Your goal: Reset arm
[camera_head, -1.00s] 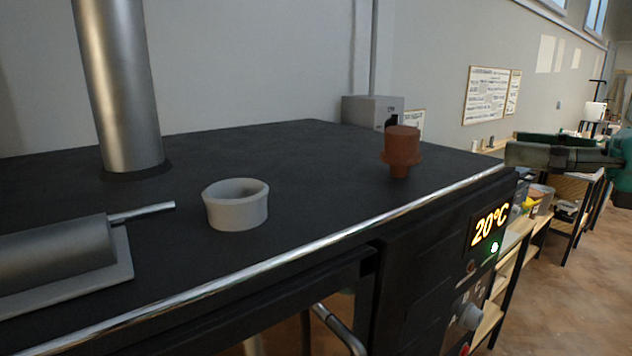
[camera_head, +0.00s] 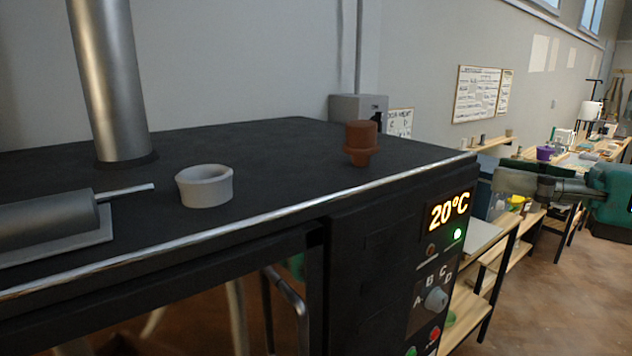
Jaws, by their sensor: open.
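Part of my arm shows at the right edge, with a teal joint and a grey-green link that extends left past the front right corner of the black kiln (camera_head: 270,180). I can make out no fingers of my gripper in this view. A white ring-shaped pot (camera_head: 205,190) stands upright on the kiln top. A reddish-brown clay piece (camera_head: 361,143) with a wider collar and a narrow foot stands near the right rear of the top. Nothing touches either piece.
A metal flue pipe (camera_head: 110,85) rises from the kiln top, and a grey cylinder with a rod (camera_head: 50,228) lies at left. The kiln's lit display (camera_head: 450,211) reads 20°C. A grey box (camera_head: 358,107) stands behind. Shelves and open floor are at right.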

